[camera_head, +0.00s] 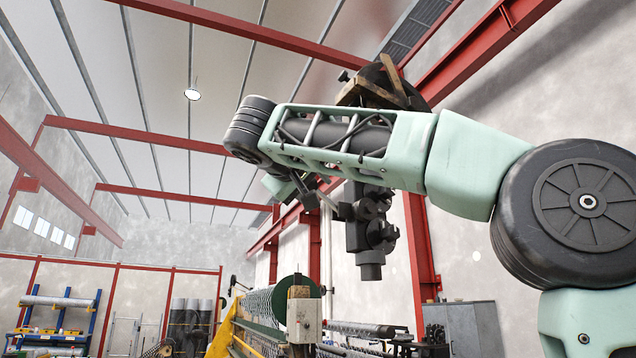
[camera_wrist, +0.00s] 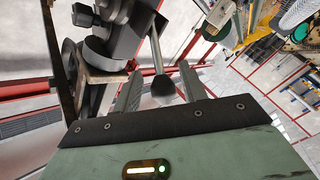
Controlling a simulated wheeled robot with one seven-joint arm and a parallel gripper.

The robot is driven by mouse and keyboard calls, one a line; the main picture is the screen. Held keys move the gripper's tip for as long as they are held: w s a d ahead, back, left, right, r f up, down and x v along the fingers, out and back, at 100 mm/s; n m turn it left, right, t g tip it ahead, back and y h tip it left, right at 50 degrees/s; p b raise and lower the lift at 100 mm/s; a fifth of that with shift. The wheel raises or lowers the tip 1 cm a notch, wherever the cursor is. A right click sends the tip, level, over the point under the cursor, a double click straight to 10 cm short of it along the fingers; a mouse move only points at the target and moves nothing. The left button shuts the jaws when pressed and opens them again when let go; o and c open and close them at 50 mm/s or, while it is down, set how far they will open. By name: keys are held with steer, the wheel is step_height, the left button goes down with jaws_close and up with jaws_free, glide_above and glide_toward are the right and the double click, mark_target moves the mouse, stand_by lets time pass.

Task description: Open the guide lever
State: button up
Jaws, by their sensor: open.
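The guide lever (camera_wrist: 157,56) is a thin grey rod with a dark rounded knob (camera_wrist: 163,86) at its end, seen in the wrist view. It sticks out from a dark machine body (camera_wrist: 120,35). My gripper (camera_wrist: 160,86) is open, with one finger on each side of the knob. I cannot tell whether a finger touches it. In the head view my gripper (camera_head: 312,190) is at the left of the dark machine body (camera_head: 369,225), and the pale lever rod (camera_head: 328,202) shows between them. My gripper partly hides the lever's end there.
A wooden bracket with a dark wheel (camera_head: 375,88) is above the machine body, behind my arm. Red steel beams (camera_head: 420,240) stand behind. A green and yellow weaving machine (camera_head: 262,318) and a grey cabinet (camera_head: 463,327) are below. The air left of my gripper is clear.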

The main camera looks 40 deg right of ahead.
mark_target(318, 189)
steer(key=shift+p+x, duration=0.45)
steer(key=shift+x, duration=1.1)
steer(key=shift+s, duration=0.1)
jaws_close()
